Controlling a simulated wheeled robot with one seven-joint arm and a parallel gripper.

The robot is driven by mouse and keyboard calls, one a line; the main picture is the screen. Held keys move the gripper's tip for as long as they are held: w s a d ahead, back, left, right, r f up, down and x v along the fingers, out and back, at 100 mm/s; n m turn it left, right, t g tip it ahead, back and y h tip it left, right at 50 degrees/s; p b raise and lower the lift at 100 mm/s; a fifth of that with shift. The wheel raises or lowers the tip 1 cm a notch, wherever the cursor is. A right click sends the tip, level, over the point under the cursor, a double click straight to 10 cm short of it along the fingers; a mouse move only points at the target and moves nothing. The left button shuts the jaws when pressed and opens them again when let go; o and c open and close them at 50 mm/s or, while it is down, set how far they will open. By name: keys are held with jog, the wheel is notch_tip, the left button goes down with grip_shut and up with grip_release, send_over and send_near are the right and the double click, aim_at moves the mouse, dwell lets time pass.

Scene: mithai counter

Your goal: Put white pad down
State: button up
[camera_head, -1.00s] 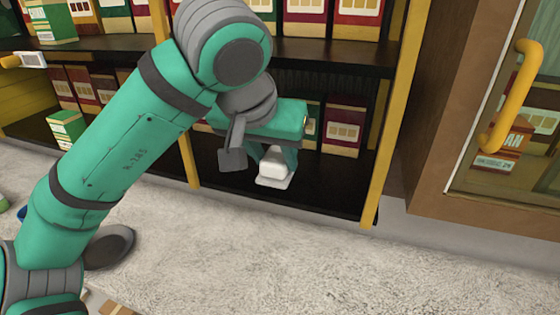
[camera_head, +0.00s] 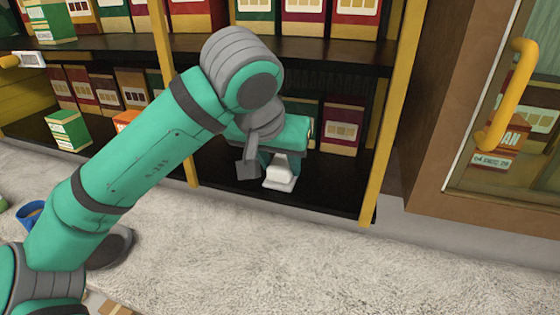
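The white pad (camera_head: 279,174) is a small pale block with a flatter, wider lower part, seen in the head view over the dark lower shelf (camera_head: 325,193), in the bay between two yellow posts.
Red and green boxes (camera_head: 342,128) stand behind my gripper. A yellow post (camera_head: 393,112) bounds the bay at right, and the upper shelf (camera_head: 345,50) lies above. A small green box (camera_head: 67,130) stands in the left bay. Shelf room shows right of the pad.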

jog(key=o, duration=0.4)
jog(key=shift+a, duration=0.1)
jog(key=shift+c, duration=0.2)
jog(key=shift+w+a+r, duration=0.1)
jog(key=v, duration=1.2)
